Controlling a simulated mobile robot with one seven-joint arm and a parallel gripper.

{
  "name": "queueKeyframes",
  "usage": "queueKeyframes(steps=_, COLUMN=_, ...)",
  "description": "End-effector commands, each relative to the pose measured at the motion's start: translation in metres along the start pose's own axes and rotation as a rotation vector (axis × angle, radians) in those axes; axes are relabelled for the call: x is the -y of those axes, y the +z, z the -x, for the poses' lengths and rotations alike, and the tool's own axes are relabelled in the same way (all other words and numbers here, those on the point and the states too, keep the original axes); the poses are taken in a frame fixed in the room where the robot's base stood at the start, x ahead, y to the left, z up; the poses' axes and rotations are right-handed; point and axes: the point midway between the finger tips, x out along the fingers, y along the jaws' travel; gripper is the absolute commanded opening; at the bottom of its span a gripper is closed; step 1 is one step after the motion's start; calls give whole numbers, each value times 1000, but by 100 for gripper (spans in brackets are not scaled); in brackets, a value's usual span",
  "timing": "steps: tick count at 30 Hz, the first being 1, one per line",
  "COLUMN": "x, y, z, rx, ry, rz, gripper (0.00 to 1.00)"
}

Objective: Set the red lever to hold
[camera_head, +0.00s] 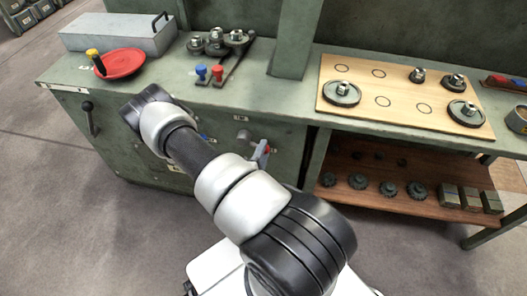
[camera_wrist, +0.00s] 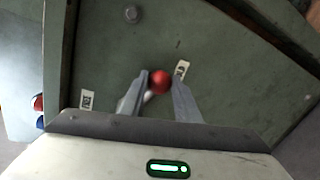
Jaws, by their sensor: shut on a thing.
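The red lever's round knob (camera_wrist: 161,82) shows between the fingertips of my gripper (camera_wrist: 163,79) in the wrist view. My gripper is shut on it. A short pale stem shows below the knob, and the lever's base is hidden. The knob is close to a small white label (camera_wrist: 181,69) on the green panel (camera_wrist: 225,65). Another white label (camera_wrist: 87,99) is farther left. Their text is too small to read surely. In the head view my arm covers part of the cabinet front (camera_head: 285,140), and I cannot clearly make out my fingertips there.
A black lever (camera_head: 88,115) is on the cabinet's left front. A wooden board with discs (camera_head: 400,95) lies right. Open floor (camera_head: 70,215) is at left.

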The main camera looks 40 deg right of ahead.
Motion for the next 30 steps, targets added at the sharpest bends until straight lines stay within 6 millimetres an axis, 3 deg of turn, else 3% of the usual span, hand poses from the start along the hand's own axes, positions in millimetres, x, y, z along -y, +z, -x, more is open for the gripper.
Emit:
queueKeyframes(steps=6, x=2, y=-3, z=1, rx=-6, ry=-7, rz=-2, gripper=0)
queueKeyframes(steps=7, x=3, y=-3, z=1, rx=-6, ry=-7, rz=-2, gripper=31)
queueKeyframes(steps=10, x=2, y=-2, z=1, rx=-6, ry=-6, rz=-2, gripper=47)
queueKeyframes(steps=22, x=1, y=-2, z=8, rx=-5, ry=-4, rz=0, gripper=47)
queueKeyframes(steps=26, x=0, y=-1, z=28, rx=-5, ry=-5, rz=3, gripper=47)
queueKeyframes(steps=30, x=-1, y=-2, z=62, rx=-8, ry=-5, rz=3, gripper=47)
